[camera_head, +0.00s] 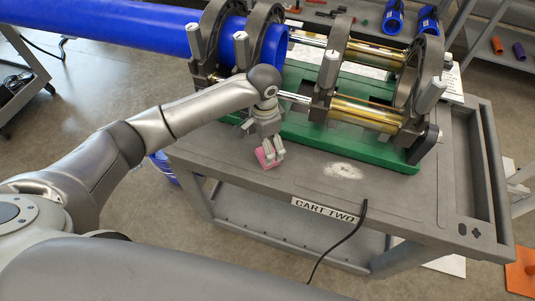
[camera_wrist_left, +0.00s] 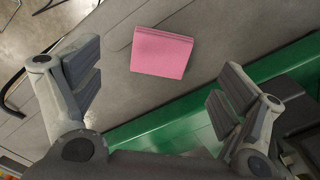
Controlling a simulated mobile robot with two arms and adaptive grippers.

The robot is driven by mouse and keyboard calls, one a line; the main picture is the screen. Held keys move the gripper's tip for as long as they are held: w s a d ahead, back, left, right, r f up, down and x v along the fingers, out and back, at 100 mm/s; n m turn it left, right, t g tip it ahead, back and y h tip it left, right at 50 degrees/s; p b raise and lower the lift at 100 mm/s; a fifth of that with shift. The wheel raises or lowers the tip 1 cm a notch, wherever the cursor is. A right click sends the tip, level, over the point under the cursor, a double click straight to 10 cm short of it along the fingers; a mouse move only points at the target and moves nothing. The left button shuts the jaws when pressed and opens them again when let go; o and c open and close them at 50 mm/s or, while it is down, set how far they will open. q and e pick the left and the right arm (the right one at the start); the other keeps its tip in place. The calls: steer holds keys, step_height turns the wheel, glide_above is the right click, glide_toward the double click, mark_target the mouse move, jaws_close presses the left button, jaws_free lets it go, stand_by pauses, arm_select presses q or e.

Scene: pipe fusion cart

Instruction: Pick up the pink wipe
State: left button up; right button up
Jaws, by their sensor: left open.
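The pink wipe (camera_head: 267,159) is a small folded square lying on the grey cart top, near the cart's front left edge and in front of the green machine base. It also shows in the left wrist view (camera_wrist_left: 162,52), flat on the grey surface. My left gripper (camera_head: 270,149) is right above the wipe and partly covers it in the head view. In the left wrist view its two fingers (camera_wrist_left: 158,88) are spread wide, with nothing between them, and the wipe lies beyond the fingertips. My right gripper is not in view.
The green base (camera_head: 300,125) of the fusion machine stands just behind the wipe, with clamps and brass cylinders (camera_head: 365,112). A blue pipe (camera_head: 120,25) runs in from the left. A black cable (camera_head: 345,238) hangs over the front edge. A whitish patch (camera_head: 343,171) marks clear cart top to the right.

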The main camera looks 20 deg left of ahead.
mark_target(263, 156)
arm_select(q)
steer(key=f, duration=0.1)
steer(key=f+p, duration=0.1)
steer(key=f, duration=0.2)
steer(key=shift+s+a+f+p, duration=0.1)
steer(key=shift+a+f+p, duration=0.2)
steer(key=shift+f+p, duration=0.1)
steer(key=shift+f, duration=0.55)
steer(key=c, duration=0.9)
